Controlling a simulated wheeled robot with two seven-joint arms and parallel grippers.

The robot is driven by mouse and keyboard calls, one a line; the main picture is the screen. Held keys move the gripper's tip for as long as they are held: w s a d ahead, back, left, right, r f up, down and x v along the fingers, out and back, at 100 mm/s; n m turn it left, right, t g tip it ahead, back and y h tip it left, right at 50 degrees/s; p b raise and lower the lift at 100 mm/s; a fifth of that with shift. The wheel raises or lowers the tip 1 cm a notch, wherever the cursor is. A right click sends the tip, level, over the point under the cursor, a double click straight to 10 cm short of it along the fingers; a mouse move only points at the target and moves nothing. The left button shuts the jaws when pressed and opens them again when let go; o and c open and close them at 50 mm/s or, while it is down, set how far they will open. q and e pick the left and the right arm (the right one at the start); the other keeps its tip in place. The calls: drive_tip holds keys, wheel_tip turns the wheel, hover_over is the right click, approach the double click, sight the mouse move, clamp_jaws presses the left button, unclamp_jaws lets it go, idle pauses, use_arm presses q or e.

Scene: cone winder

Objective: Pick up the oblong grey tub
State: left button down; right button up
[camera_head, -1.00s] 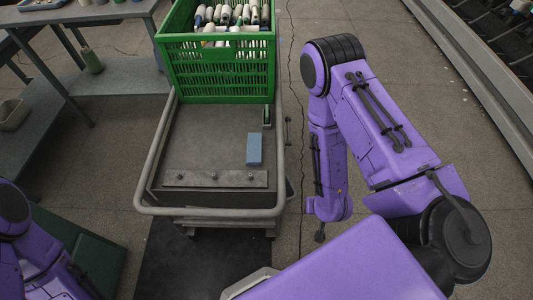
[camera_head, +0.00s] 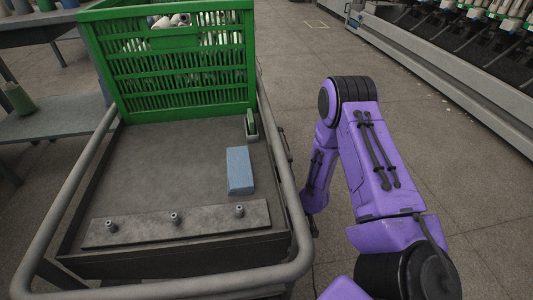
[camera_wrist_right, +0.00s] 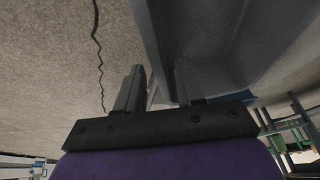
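I cannot clearly make out an oblong grey tub in the head view. A small, narrow grey holder (camera_head: 252,130) with something green in it stands at the cart's right edge, by the crate; I cannot tell if it is the tub. My right arm reaches down to the right of the cart, and its gripper is mostly hidden there. In the right wrist view my right gripper (camera_wrist_right: 158,88) has its two fingers apart with nothing held between them. Floor and a grey surface show beyond them. My left gripper is not in view.
A grey cart (camera_head: 150,165) with a tubular rail carries a green crate (camera_head: 175,75) of yarn cones, a blue block (camera_head: 240,170) and a bar with pegs (camera_head: 175,224). A table (camera_head: 55,125) stands left. The winding machine (camera_head: 440,70) is far right, with open floor before it.

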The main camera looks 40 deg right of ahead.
drive_tip(key=b+x, duration=0.3)
drive_tip(key=x, duration=0.2)
drive_tip(key=shift+f, duration=0.15)
drive_tip(key=shift+w+f+b, duration=0.15)
drive_tip(key=shift+f+b, duration=0.15)
drive_tip(key=shift+r, duration=0.2)
clamp_jaws()
